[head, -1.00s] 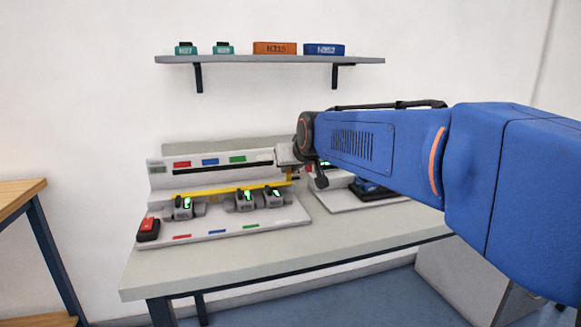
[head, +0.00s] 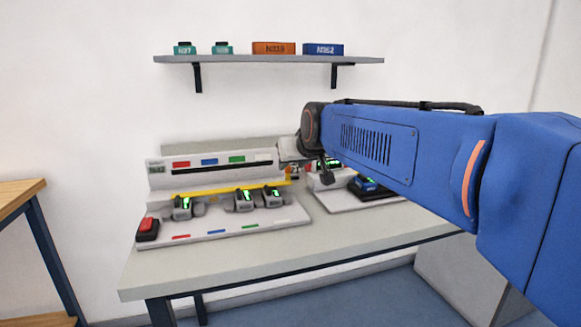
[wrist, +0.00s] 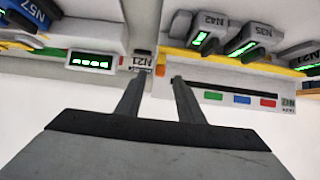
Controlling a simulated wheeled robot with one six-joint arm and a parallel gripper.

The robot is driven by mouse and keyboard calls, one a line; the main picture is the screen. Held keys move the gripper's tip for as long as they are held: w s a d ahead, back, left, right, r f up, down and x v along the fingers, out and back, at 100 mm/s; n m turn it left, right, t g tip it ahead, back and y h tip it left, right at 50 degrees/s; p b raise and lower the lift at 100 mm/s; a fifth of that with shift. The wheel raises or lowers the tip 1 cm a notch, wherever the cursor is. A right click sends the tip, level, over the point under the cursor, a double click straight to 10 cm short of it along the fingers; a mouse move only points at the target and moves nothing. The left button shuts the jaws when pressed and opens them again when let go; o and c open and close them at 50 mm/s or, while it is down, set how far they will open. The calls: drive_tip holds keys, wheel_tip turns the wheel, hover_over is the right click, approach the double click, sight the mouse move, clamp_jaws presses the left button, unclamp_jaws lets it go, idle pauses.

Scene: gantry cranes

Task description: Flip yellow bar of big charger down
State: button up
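The big charger (head: 210,223) stands on the left of the bench, with red, blue and green marks on its back panel. Its yellow bar (head: 225,189) runs level across it, just above several batteries in the slots.
A smaller charger (head: 340,200) with a blue battery (head: 366,183) stands close to the right, partly behind my arm. A wall shelf (head: 270,59) holds boxes. The bench front (head: 260,262) is clear.

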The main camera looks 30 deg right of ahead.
drive_tip(key=v, duration=1.3)
drive_tip(key=shift+s+r, duration=0.2)
drive_tip(key=shift+s, duration=0.05)
drive_tip(key=shift+a, duration=0.15)
